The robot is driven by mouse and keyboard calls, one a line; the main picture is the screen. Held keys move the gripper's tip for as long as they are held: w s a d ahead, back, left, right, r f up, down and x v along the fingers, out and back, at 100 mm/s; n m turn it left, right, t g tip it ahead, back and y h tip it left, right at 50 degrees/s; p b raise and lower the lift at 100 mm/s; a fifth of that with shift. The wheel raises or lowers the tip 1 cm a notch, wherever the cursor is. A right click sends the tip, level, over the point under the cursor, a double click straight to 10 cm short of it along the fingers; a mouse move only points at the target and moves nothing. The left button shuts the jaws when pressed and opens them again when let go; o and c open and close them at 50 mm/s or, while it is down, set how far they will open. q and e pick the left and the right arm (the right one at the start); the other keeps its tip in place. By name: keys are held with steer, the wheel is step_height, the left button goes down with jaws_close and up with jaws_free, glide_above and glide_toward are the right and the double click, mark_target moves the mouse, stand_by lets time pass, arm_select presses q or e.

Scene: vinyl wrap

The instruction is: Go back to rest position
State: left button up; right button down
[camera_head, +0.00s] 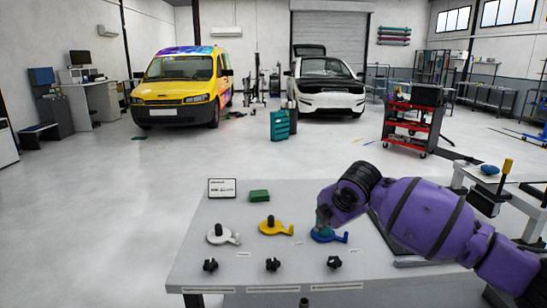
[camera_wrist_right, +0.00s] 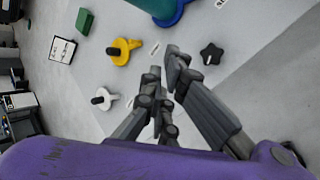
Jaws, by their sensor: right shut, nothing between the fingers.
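My right arm is purple and reaches in from the right over the grey table (camera_head: 190,268) in the head view. My right gripper (camera_wrist_right: 165,62) is shut and empty in the wrist view, its grey fingers above the bare tabletop. In that view the yellow holder (camera_wrist_right: 124,51) and the star knob (camera_wrist_right: 211,54) lie to either side of the fingers, apart from them. My left gripper is not in view.
A white holder (camera_head: 229,238), yellow holder (camera_head: 283,229), green block (camera_head: 259,196) and small sign (camera_head: 222,188) are on the table. Black star knobs (camera_head: 272,264) line its front. A red cart (camera_head: 411,125) stands behind at right. The floor at left is clear.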

steer(key=s+a+f+m+t+y, duration=0.2)
steer(key=s+a+f+m+y, duration=0.2)
steer(key=s+a+f+m, duration=0.4)
steer(key=s+a+f+m+t+p, duration=0.1)
steer(key=s+f+m+t+p, duration=0.1)
steer(key=s+f+m, duration=0.4)
arm_select(q)
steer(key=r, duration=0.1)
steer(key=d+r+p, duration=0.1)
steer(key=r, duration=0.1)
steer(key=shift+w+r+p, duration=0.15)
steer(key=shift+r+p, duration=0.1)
steer(key=shift+p, duration=0.05)
arm_select(e)
steer(key=s+d+f+m+g+h, duration=0.1)
steer(key=s+d+f+m, duration=0.2)
steer(key=s+f, duration=0.4)
steer(key=s+d+f+m+g+h, duration=0.1)
steer(key=s+d+f, duration=0.5)
steer(key=s, duration=1.3)
steer(key=s+d+f+m+g+h, duration=0.1)
steer(key=s+d+f+m, duration=0.4)
steer(key=s, duration=0.9)
step_height(320, 180, down, 3)
steer(key=shift+f+h, duration=0.1)
steer(key=shift+h, duration=0.8)
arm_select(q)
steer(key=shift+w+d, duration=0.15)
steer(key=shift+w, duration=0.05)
